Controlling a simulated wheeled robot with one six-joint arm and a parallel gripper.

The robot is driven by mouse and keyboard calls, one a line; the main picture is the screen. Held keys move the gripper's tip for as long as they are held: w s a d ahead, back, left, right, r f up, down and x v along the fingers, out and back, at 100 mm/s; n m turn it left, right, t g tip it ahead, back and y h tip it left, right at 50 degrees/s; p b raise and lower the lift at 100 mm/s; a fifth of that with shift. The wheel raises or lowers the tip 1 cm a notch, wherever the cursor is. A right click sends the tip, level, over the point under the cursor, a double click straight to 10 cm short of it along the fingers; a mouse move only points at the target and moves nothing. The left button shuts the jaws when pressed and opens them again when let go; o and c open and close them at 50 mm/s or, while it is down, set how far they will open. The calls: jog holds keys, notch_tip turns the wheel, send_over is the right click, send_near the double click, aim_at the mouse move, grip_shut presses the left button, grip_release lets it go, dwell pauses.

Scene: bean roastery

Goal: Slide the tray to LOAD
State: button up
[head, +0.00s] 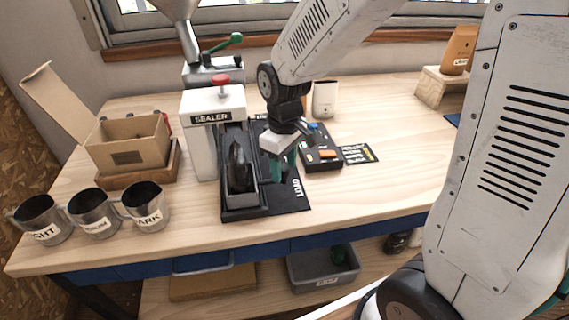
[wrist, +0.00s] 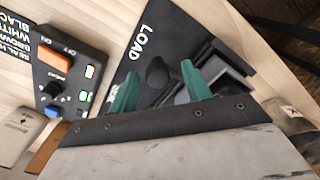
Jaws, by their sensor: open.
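The black tray (head: 238,207) lies on the sealer's dark base plate (head: 292,205), with a dark upright piece in it. White LOAD lettering is on the plate's right side, and also shows in the wrist view on the plate (wrist: 150,35). My gripper (head: 283,176) is over the plate, just right of the tray. In the wrist view my gripper (wrist: 158,72) has its green fingers apart, with a dark round knob (wrist: 156,73) showing between their tips. Whether the fingers touch the knob cannot be told.
The white sealer (head: 213,140) stands behind and left of the tray. A black control box (head: 320,157) with coloured buttons is close right of my gripper. Metal cups (head: 95,214) and a cardboard box (head: 128,142) stand left.

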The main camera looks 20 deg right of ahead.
notch_tip(320, 180, up, 8)
jog(key=shift+f, duration=0.15)
dwell(0.6)
jog(key=s+d+r+m, duration=0.3)
jog(key=s, duration=0.7)
jog(key=s+d+r+m+t, duration=0.1)
jog(key=s+d+r+m, duration=0.2)
jog(key=s, duration=0.7)
jog(key=shift+s+r+m, duration=0.2)
jog(key=shift+r+m, duration=0.1)
jog(key=shift+m, duration=0.1)
dwell(0.6)
